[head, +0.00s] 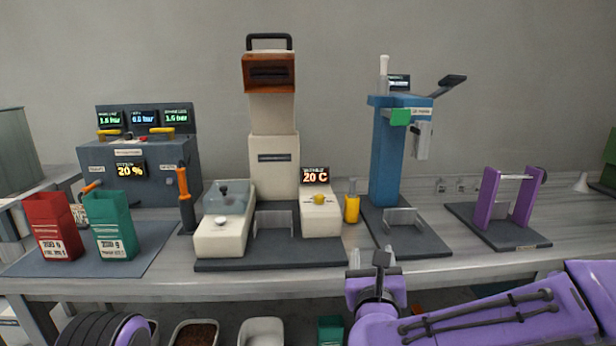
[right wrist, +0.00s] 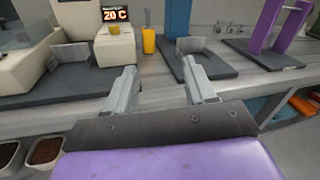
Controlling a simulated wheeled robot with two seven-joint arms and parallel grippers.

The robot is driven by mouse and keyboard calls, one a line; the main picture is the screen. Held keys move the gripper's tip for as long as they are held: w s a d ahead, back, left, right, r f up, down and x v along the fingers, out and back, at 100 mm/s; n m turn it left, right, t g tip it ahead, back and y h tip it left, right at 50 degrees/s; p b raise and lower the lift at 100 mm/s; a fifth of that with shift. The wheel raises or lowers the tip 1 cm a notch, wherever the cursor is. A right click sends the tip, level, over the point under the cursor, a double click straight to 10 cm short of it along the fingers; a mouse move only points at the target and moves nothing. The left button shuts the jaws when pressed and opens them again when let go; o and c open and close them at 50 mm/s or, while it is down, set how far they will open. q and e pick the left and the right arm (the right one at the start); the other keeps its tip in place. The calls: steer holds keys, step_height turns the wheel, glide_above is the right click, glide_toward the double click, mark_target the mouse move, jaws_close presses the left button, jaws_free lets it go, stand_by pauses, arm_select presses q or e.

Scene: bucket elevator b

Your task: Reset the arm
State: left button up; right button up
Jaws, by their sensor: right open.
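My right gripper (head: 378,266) is open and empty at the front edge of the bench, with my purple right arm coming in from the lower right. In the right wrist view its two grey fingers (right wrist: 160,88) are spread apart with nothing between them. The fingers point toward the gap between the cream bucket elevator (head: 274,150) and the blue press-like machine (head: 388,150), and touch neither as far as I can see. At the lower left of the head view a dark, ribbed part and a purple part of mine show. My left gripper is not visible.
A red bag (head: 52,226) and a green bag (head: 114,228) stand on a mat at the left. A yellow bottle (head: 352,207) stands between the machines. A purple stand (head: 507,198) is at the right. Bins, including one of brown granules (head: 195,334), sit below the bench (head: 450,264).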

steer(key=s+d+f+n+g+y+p, duration=0.1)
steer(key=s+f+n+g, duration=0.15)
steer(key=f+n, duration=0.5)
steer(key=s+d+f+n+g+y, duration=0.1)
steer(key=s+d+f+n+g, duration=0.15)
steer(key=f+n, duration=0.5)
steer(key=s+f+n+g+p, duration=0.1)
steer(key=s+f+n, duration=0.35)
steer(key=f, duration=0.45)
steer(key=s+d+f+n+g+h, duration=0.1)
steer(key=s+d+f+n+g, duration=0.2)
steer(key=s, duration=0.5)
steer(key=s+d+f+n+g+p, duration=0.1)
steer(key=s+d+f+n+g, duration=0.1)
steer(key=s+d+f, duration=0.4)
steer(key=s+d+f+n+g+h+p, duration=0.1)
steer(key=s+d+f+n+g, duration=0.2)
steer(key=s, duration=0.8)
step_height(320, 180, down, 3)
steer(key=shift+s+d+f+n+g+h, duration=0.25)
steer(key=shift+d+n, duration=0.3)
steer(key=shift+d, duration=0.6)
